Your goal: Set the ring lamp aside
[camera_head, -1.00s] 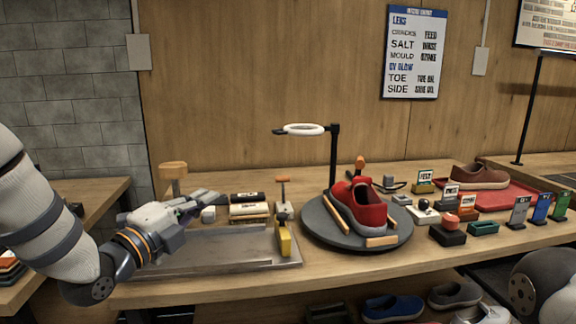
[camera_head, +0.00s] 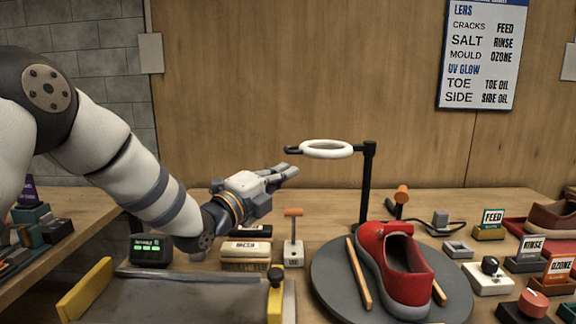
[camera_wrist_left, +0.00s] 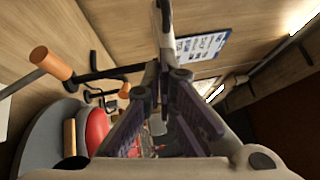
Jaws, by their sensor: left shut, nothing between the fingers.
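The ring lamp (camera_head: 327,156) has a white ring on a black arm and a black post (camera_head: 367,190). It stands upright behind the grey turntable (camera_head: 330,295), with the ring level above the bench. My left gripper (camera_head: 292,172) is shut and empty, just below and left of the ring's dark outer tab. I cannot tell whether they touch. In the left wrist view, the shut fingers (camera_wrist_left: 163,78) point towards the lamp's black post (camera_wrist_left: 112,73), and a pale edge (camera_wrist_left: 166,25), probably the ring, shows beyond them. My right gripper is out of view.
A red shoe (camera_head: 413,277) stands on the turntable between wooden bars. An orange-topped upright tool (camera_head: 293,212) stands below the left gripper, beside a brush block (camera_head: 245,248). A metal tray (camera_head: 180,300) lies front left. Labelled blocks fill the right side.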

